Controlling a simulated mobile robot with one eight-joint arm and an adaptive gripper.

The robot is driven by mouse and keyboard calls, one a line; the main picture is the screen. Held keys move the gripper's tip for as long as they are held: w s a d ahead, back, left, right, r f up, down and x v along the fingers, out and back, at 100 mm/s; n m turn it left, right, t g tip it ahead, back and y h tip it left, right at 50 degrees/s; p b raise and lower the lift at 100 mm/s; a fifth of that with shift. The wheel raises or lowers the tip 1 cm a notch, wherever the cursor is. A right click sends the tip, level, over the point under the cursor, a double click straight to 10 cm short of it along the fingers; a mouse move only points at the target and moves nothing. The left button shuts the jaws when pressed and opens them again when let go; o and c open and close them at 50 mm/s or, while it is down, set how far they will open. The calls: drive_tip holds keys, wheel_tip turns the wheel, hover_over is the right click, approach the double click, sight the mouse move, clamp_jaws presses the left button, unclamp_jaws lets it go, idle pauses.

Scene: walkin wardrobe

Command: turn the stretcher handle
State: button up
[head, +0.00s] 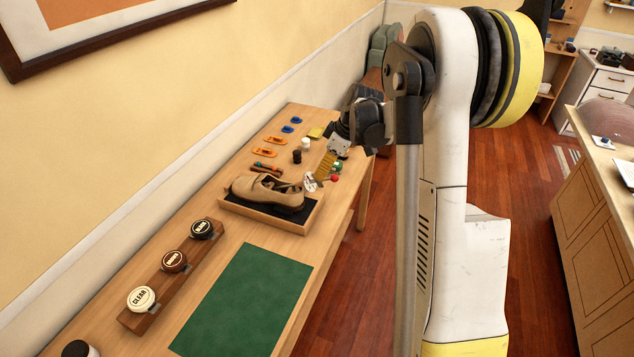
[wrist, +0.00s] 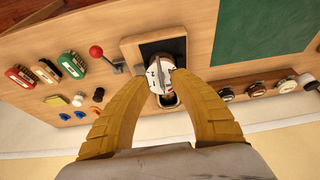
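A tan shoe (head: 268,192) lies on a dark pad in a shallow wooden tray (head: 290,221) on the long bench. A pale round piece with a metal bar across it, which looks like the stretcher handle (head: 310,182), is at the shoe's right end. In the wrist view, this handle (wrist: 160,76) sits between my two yellow fingertips, which come in close to its opposite sides. My gripper (head: 321,175) reaches down to it, and the wrist view shows the fingers (wrist: 162,75) drawn together around it. The handle and fingers hide much of the shoe there.
A red-knobbed lever (wrist: 97,52) stands close beside the tray. Several polish tins line a wooden rack (head: 150,318), near a green mat (head: 245,298). Brushes (wrist: 72,64) and small bottles lie on the tray's other side. The wall runs along the bench.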

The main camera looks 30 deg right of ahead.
sight(318, 185)
drive_tip(key=x, duration=0.4)
drive_tip(key=shift+b, duration=0.4)
clamp_jaws()
